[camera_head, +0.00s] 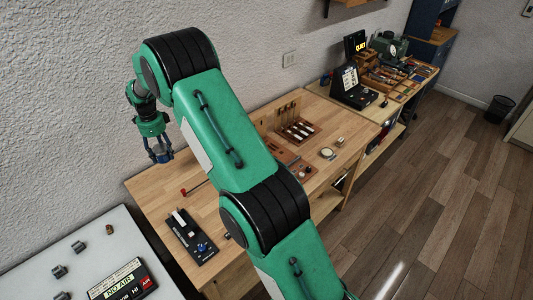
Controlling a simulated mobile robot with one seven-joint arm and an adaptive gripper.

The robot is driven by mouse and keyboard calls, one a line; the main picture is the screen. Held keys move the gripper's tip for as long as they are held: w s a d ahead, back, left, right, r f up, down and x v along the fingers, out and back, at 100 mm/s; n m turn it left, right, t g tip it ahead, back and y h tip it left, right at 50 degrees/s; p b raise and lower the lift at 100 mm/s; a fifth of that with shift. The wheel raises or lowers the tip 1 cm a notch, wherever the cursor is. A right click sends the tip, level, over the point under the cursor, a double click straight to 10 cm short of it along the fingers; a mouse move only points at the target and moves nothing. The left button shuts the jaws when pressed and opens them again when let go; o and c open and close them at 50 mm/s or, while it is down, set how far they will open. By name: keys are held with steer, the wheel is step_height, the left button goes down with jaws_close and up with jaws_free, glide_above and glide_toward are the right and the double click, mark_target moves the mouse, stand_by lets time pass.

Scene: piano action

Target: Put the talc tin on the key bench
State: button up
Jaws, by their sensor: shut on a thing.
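My gripper (160,157) hangs, fingers down, over the back left part of a light wooden bench (150,192), near the wall. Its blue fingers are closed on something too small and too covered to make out. The bench carries a black fixture (190,236) with a white key-like bar on it. I cannot pick out the talc tin for certain. A small round pale item (327,153) lies at the right of this bench. My green arm crosses the middle of the view and hides part of the bench.
A pale table (40,267) at the lower left holds small metal parts and a "NO AIR" sign (121,280). A wooden tool tray (297,130) stands at the bench's back. A second, cluttered bench is beyond it. The bench's left back surface looks mostly clear.

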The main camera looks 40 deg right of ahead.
glide_above(173, 182)
steer(key=shift+w+f, duration=0.15)
steer(key=shift+f, duration=2.25)
steer(key=shift+f, duration=3.15)
steer(key=shift+b, duration=0.3)
steer(key=shift+f, duration=1.85)
steer(key=shift+f, duration=0.15)
steer(key=o, duration=1.3)
steer(key=shift+c, duration=0.2)
